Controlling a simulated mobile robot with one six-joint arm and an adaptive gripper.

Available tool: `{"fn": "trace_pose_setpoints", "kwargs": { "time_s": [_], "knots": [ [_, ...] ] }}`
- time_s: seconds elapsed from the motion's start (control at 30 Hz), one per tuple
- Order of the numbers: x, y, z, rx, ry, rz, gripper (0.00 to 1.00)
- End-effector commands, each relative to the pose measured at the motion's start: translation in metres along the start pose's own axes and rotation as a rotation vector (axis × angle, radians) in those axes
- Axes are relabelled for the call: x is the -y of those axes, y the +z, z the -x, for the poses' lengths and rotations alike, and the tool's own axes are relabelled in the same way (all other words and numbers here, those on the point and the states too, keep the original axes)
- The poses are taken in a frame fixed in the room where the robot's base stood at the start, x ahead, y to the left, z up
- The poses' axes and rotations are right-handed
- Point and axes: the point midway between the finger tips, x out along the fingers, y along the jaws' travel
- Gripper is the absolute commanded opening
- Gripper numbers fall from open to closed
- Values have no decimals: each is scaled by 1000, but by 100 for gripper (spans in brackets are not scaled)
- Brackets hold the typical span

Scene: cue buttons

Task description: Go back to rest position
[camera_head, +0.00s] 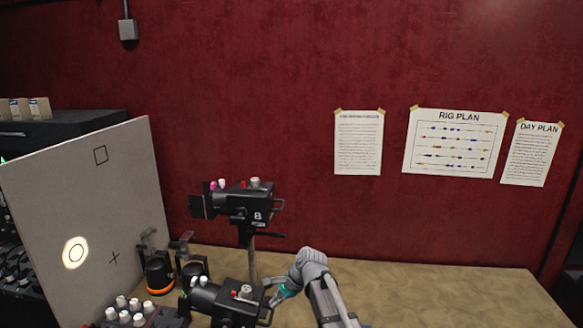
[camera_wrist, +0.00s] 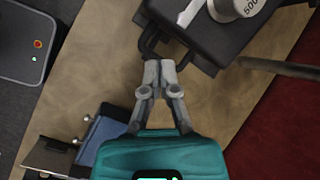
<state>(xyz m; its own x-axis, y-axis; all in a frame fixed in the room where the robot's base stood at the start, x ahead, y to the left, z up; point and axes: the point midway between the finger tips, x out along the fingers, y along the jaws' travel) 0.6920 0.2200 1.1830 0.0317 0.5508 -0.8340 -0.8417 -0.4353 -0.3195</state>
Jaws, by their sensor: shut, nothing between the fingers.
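My gripper (camera_wrist: 159,66) is shut and empty in the wrist view. Its fingertips are beside the looped handle (camera_wrist: 152,42) of a black lamp housing (camera_wrist: 222,38), which has a white knob marked 500 (camera_wrist: 236,8). I cannot tell whether the fingertips touch the handle. In the head view, my gripper shows only in part as a teal piece (camera_head: 287,291), close to the right of the lower black lamp (camera_head: 228,303).
A second lamp marked 8 (camera_head: 250,205) stands on a post (camera_head: 252,260) just behind. A grey board (camera_head: 110,200) with a bright spot (camera_head: 75,252) is at left. A control box with white and red knobs (camera_head: 135,312) is in front. The tabletop (camera_head: 440,290) is clear at right.

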Motion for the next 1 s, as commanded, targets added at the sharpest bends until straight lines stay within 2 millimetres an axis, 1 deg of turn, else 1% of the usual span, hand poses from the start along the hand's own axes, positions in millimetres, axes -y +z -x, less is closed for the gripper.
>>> {"fn": "trace_pose_setpoints", "kwargs": {
  "time_s": [0.03, 0.27, 0.3, 0.6, 0.7, 0.8, 0.9, 1.0],
  "knots": [
    [-24, -13, -7, -30, 16, 58, 0],
    [-102, -60, -9, -157, 131, 356, 0],
    [-115, -68, -10, -175, 155, 406, 0],
    [-215, -117, -8, -261, 377, 762, 0],
    [-241, -128, -6, -268, 448, 854, 0],
    [-260, -135, -4, -268, 502, 922, 0],
    [-270, -140, -1, -266, 535, 961, 0],
    [-274, -142, 1, -264, 551, 978, 0]
  ]
}}
